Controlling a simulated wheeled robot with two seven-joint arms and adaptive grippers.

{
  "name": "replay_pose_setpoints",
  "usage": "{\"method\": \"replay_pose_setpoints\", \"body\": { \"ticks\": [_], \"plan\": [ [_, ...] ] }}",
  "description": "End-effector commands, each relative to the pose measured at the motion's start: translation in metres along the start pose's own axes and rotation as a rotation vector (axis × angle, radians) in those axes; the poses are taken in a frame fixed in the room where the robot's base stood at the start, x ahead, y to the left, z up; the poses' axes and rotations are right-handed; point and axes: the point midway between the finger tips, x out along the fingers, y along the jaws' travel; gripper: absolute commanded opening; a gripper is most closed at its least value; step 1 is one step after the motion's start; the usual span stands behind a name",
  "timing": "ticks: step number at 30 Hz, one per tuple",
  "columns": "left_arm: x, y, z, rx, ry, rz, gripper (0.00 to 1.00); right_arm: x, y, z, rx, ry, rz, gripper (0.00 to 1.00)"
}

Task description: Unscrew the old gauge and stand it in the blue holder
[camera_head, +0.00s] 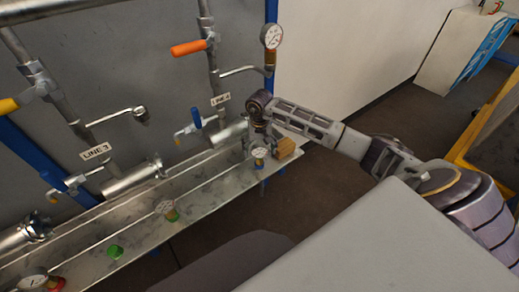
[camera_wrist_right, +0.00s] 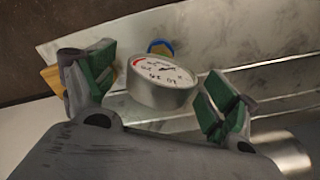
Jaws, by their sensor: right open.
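A round white-faced gauge (camera_head: 259,153) stands at the right end of the metal bench. It also shows in the right wrist view (camera_wrist_right: 163,82), with a red arc on its dial. My right gripper (camera_head: 258,138) is open, its green-padded fingers (camera_wrist_right: 155,90) on either side of the gauge with gaps visible. The blue holder (camera_wrist_right: 160,46) shows just behind the gauge with brass in it; the gauge body hides much of it, so I cannot tell how fully the stem sits in it. Another gauge (camera_head: 272,36) is upright on the LINE 4 pipe elbow. My left gripper is out of view.
One more gauge (camera_head: 33,281) is at the lower left. A wooden block (camera_head: 285,148) is beside my right gripper. Pipes and an orange-handled valve (camera_head: 189,48) line the wall.

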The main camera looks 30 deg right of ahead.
Motion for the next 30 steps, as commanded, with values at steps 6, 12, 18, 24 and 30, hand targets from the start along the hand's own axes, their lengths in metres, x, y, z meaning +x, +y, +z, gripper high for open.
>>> {"method": "replay_pose_setpoints", "body": {
  "ticks": [6,12,18,24,30],
  "plan": [
    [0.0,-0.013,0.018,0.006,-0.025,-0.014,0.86,-0.004,0.0,0.0,0.0,0.001,0.0,0.86],
    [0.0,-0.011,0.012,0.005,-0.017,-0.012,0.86,-0.019,0.0,-0.001,0.0,0.002,-0.001,0.86],
    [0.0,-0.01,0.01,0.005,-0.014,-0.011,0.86,-0.041,0.0,-0.001,0.0,0.003,0.0,0.86],
    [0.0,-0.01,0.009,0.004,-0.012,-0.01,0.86,-0.063,0.0,-0.001,0.001,0.002,-0.001,0.86],
    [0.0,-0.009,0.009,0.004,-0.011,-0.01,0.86,-0.077,0.0,-0.001,0.0,0.002,-0.001,0.86]
  ]
}}
